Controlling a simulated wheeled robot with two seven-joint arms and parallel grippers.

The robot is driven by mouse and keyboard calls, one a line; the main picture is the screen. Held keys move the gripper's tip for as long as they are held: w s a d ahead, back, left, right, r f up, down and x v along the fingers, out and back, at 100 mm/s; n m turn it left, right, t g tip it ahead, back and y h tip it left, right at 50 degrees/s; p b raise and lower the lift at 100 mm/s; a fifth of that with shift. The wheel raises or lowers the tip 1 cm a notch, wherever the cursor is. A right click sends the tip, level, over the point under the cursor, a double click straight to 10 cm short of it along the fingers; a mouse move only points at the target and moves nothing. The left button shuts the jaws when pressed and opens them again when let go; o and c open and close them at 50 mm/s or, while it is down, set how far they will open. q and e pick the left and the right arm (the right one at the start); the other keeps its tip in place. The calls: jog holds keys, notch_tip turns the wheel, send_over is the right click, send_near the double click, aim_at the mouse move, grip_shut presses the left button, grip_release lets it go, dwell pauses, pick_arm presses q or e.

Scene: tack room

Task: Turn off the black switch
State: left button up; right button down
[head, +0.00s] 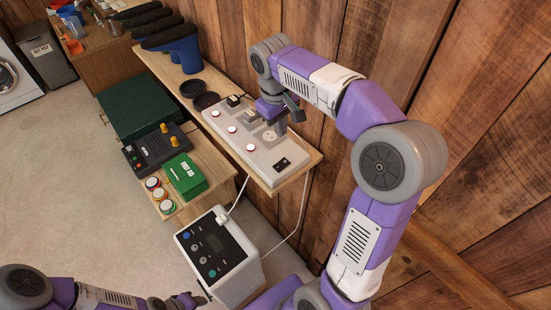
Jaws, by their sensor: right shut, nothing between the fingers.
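A white power strip (262,152) lies on a narrow wooden shelf along the plank wall. A black switch (282,162) sits at its near end; its on or off position is too small to tell. Several sockets and round red-and-white buttons line the strip. My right gripper (281,127) is shut and empty, pointing down over the strip, a little farther from me than the black switch. It partly covers the sockets beneath it. Whether its tips touch the strip is unclear. My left gripper (190,299) is low at the bottom edge, well away from the strip.
A black plug (233,101) is at the strip's far end. A white device (218,252) with a dark panel stands in front, with a white cable running to the strip.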

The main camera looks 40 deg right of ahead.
aim_at(286, 162)
jog(key=shift+s+d+r, duration=0.1)
jog(key=shift+d, duration=0.05)
jog(key=f, duration=0.4)
jog(key=d+f, duration=0.1)
jog(key=f, duration=0.9)
jog(key=shift+d+b, duration=0.3)
jog(key=shift+b, duration=0.05)
